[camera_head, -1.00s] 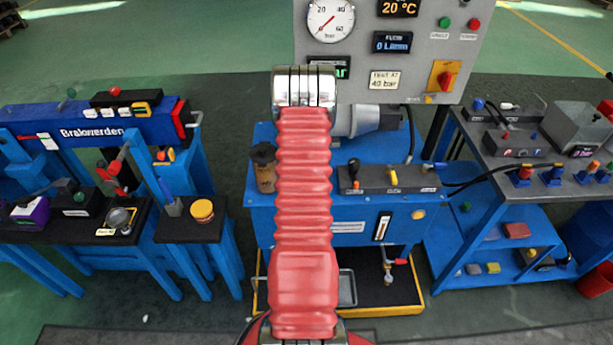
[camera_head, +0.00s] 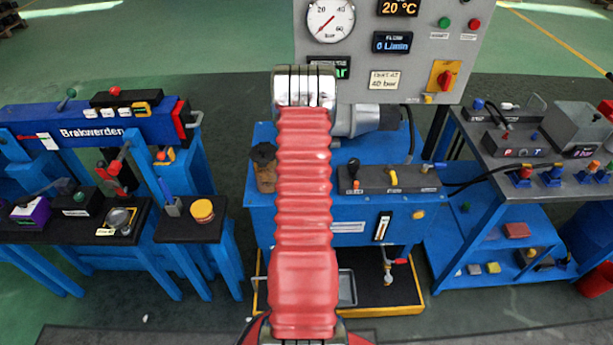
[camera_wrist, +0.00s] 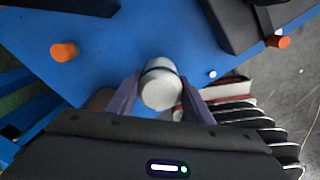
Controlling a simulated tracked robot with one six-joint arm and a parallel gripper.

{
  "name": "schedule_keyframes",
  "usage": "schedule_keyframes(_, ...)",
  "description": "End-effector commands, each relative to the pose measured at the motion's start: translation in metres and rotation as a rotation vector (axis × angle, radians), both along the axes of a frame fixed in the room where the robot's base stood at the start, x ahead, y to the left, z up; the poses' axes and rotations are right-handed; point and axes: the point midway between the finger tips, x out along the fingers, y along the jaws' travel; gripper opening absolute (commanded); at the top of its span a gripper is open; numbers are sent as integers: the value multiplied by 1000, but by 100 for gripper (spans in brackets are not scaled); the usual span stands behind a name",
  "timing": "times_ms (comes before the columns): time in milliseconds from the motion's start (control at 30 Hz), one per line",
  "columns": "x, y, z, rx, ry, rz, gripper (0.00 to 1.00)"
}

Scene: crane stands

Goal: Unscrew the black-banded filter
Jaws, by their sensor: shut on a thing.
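The filter (camera_wrist: 160,91) is a pale, rounded cylinder with a dark band around it, seen in the wrist view over a blue surface. My gripper (camera_wrist: 159,88) is shut on it, with one purple-grey finger on each side. The lower part of the filter and its seat are hidden. In the head view my red ribbed arm covers the middle of the picture, and neither my gripper nor the held filter can be made out there.
Orange knobs (camera_wrist: 64,50) and (camera_wrist: 278,41) stand on the blue top. A dark block (camera_wrist: 238,22) is at upper right. In the head view, a brown, black-topped part (camera_head: 264,166) stands left of my arm and a gauge panel (camera_head: 450,50) behind. Benches stand on both sides.

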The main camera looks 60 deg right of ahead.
Motion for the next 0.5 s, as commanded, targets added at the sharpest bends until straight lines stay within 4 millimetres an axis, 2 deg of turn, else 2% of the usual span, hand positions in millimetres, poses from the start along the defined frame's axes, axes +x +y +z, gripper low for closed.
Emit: schedule_keyframes(500,0,-1,1,-2,0,350,16)
